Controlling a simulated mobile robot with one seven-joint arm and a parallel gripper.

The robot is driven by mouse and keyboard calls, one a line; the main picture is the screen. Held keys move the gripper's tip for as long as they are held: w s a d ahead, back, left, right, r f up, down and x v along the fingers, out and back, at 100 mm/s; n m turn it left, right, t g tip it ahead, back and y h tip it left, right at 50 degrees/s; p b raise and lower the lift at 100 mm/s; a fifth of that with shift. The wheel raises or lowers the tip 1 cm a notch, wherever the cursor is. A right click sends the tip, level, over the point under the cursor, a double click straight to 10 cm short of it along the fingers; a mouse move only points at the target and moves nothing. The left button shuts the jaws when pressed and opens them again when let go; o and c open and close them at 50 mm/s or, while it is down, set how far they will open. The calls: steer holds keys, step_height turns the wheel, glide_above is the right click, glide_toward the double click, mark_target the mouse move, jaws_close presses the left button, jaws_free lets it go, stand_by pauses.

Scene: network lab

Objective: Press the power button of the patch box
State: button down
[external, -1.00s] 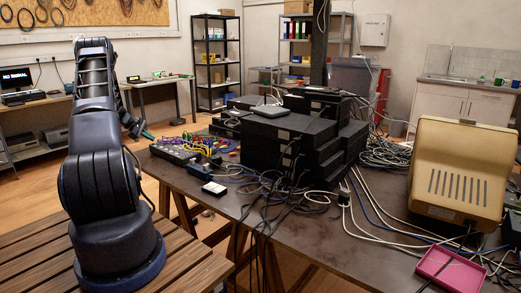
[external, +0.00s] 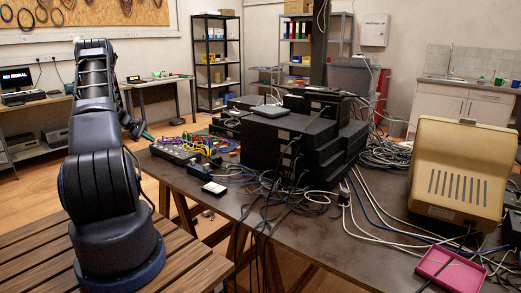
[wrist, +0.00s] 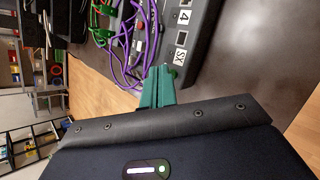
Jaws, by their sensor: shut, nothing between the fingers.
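The patch box (external: 172,152) is a grey box with a row of ports and several coloured cables, at the left edge of the dark table. In the wrist view its grey casing (wrist: 208,22) shows close up, with labels "4" and "SX" beside square ports. My gripper (wrist: 158,72) has green fingers, shut and empty, with the tips close to the box's near end. I cannot tell whether they touch it. A small green spot (wrist: 173,74) shows beside the fingertips; I cannot tell if it is the power button. In the external view my gripper (external: 147,136) shows small, left of the box.
Purple cables (wrist: 125,62) loop beside the casing near my fingers. A stack of black boxes (external: 285,140) stands right of the patch box, with loose cables around it. A small white-faced device (external: 214,188) lies in front. The table's front middle (external: 300,228) is mostly clear.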

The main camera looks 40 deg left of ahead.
mark_target(151, 145)
steer(key=shift+f, duration=0.2)
stand_by(0.5)
steer(key=shift+r, duration=0.55)
step_height(151, 145, up, 6)
stand_by(0.9)
